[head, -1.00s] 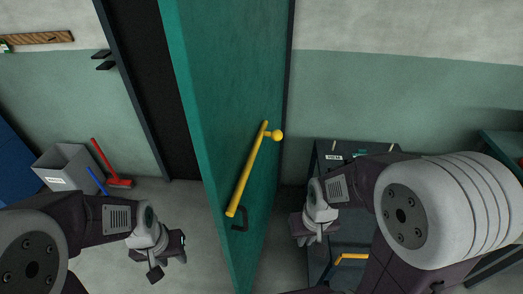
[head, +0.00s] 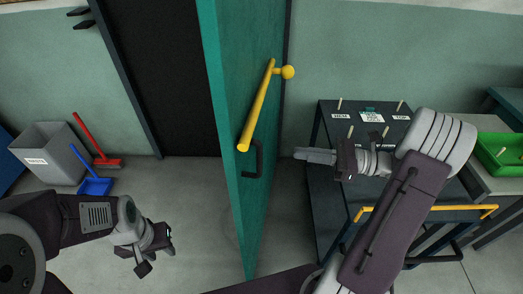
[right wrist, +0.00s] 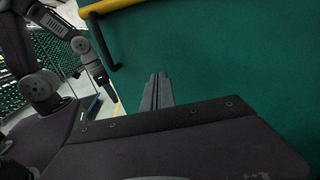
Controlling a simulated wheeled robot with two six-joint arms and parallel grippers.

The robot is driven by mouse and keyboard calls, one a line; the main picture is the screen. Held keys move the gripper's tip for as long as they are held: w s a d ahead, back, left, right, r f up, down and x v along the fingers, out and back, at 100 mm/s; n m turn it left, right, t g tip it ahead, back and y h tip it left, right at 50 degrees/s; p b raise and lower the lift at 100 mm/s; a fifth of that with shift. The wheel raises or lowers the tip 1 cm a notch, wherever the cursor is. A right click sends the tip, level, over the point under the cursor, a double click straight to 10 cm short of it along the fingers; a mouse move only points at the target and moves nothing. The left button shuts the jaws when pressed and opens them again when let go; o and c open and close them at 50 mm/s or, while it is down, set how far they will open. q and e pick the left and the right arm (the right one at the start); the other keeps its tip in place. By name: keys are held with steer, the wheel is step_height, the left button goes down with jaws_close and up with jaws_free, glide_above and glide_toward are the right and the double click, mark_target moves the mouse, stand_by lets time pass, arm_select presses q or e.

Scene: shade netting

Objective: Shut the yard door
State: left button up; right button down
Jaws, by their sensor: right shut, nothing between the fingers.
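The yard door (head: 226,110) is a tall green panel standing open, swung out from the dark doorway (head: 165,80) and seen nearly edge-on. Its right face carries a slanted yellow bar (head: 257,108) with a round knob, and a black pull handle (head: 256,160) below. My right gripper (head: 300,154) is shut and empty, pointing left toward that face near the pull handle. In the right wrist view the closed fingers (right wrist: 157,92) show before the green door (right wrist: 220,60); contact cannot be told. My left gripper (head: 155,256) is low on the door's left side, open and empty.
A dark cart (head: 330,112) with labels, pegs and a yellow rail (head: 425,209) stands right of the door. A green bin (head: 500,155) sits farther right. A grey bin (head: 40,150), red broom (head: 108,162) and blue dustpan (head: 95,186) stand at left.

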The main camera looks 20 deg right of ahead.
mark_target(251, 147)
steer(key=b+x, duration=0.1)
steer(key=x, duration=1)
steer(key=shift+a, duration=0.1)
